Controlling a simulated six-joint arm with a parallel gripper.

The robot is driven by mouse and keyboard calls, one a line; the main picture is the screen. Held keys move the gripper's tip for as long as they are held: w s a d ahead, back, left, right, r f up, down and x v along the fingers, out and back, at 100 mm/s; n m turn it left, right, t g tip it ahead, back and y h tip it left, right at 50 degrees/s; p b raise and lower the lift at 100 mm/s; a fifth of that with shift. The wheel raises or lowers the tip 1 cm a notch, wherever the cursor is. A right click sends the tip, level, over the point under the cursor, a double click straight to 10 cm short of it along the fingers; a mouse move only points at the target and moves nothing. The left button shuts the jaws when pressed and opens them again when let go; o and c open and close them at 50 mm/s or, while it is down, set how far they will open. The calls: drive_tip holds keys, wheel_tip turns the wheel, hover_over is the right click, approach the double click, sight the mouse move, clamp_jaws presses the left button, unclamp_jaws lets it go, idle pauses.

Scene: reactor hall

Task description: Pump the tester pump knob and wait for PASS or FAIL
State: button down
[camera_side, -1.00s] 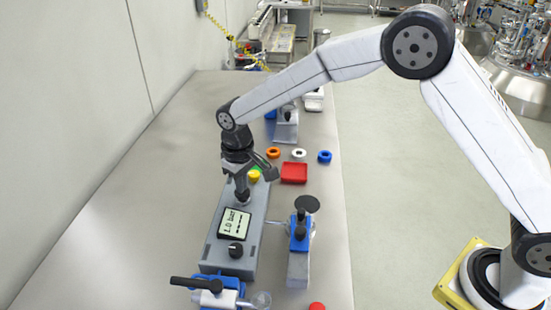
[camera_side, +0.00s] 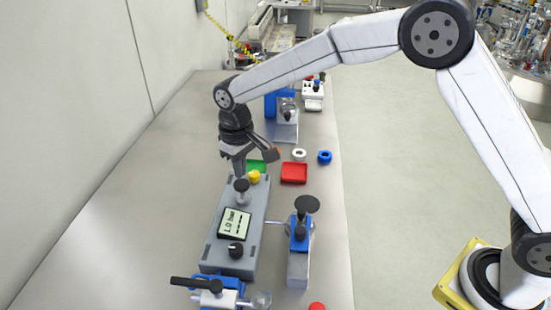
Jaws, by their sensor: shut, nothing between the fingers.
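The tester (camera_side: 212,250) is a long grey box on the bench, with a tilted screen (camera_side: 234,223) reading about 1.0 bar with dashes below it. I see no PASS or FAIL on the screen. The pump knob (camera_side: 241,186), with a dark cap on a pale stem, stands upright at the tester's far end. My gripper (camera_side: 240,172) points down just above the knob, shut and empty. Whether its fingertips touch the cap is hard to tell. A black dial (camera_side: 236,250) sits at the tester's near end.
A yellow part (camera_side: 254,177) and a green tray (camera_side: 257,166) lie just beyond the knob. A red tray (camera_side: 294,173), white ring (camera_side: 299,154) and blue ring (camera_side: 325,156) lie to the right. The bench's left side is clear.

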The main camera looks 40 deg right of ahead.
sight(241, 183)
drive_tip(key=shift+f, duration=2.5)
idle(1.2)
drive_tip(key=shift+r, duration=2.55)
